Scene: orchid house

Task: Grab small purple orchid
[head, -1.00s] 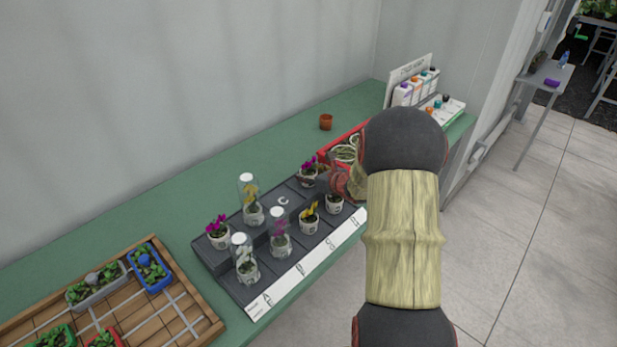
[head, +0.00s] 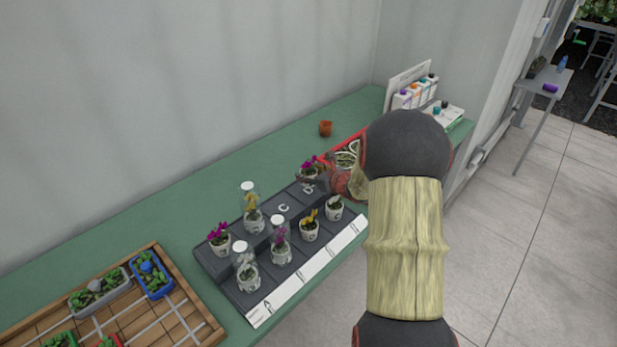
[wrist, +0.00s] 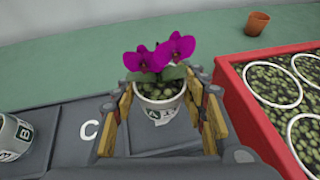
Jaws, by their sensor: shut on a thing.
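A small purple orchid (wrist: 160,58) in a white pot (wrist: 160,105) marked "A" stands upright between the fingers of my gripper (wrist: 164,82) in the wrist view. My gripper is shut on the pot, one finger on each side. In the head view the same orchid (head: 309,164) shows at the back right end of the dark stepped stand (head: 240,290), with my gripper (head: 318,182) at it, partly hidden by my arm. I cannot tell whether the pot is clear of the stand. Another purple orchid (head: 219,234) stands at the stand's left end.
A red tray (wrist: 238,95) with pale rings is close to the right of my gripper. Glass-covered pots (head: 281,240) and an uncovered yellow orchid (head: 310,226) stand on the stand. A terracotta pot (head: 325,128) is behind on the green bench. A wooden tray (head: 180,310) lies left.

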